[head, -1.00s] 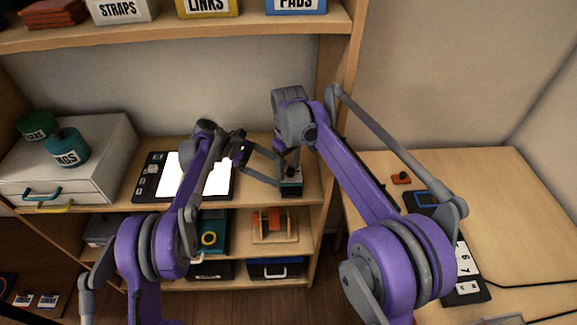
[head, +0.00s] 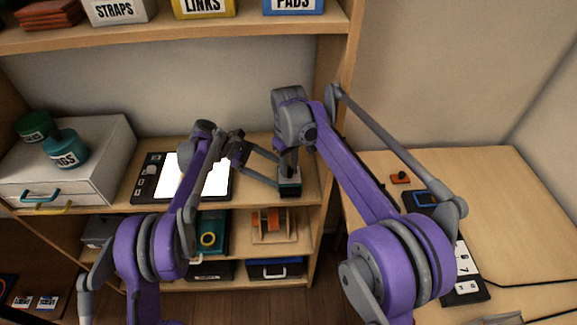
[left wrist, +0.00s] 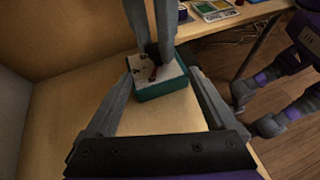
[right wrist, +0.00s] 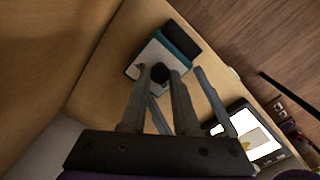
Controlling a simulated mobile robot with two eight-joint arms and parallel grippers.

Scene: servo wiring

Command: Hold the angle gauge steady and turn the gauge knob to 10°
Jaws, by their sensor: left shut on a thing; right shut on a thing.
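The angle gauge is a teal block (head: 290,188) on the right end of the shelf top. In the left wrist view the gauge (left wrist: 163,88) shows a pale marked face. My left gripper (left wrist: 165,92) has a finger on each side of the gauge and is shut on its body. My right gripper (right wrist: 162,78) comes down from above and is shut on the dark gauge knob (right wrist: 160,72). The fingers hide part of the face, and the angle reading is too small to make out.
A tablet with a bright screen (head: 204,180) lies left of the gauge on the same shelf top. A white drawer box with teal jars (head: 66,148) stands farther left. A wooden table (head: 500,220) is at the right. The upper shelf (head: 240,27) carries labelled bins.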

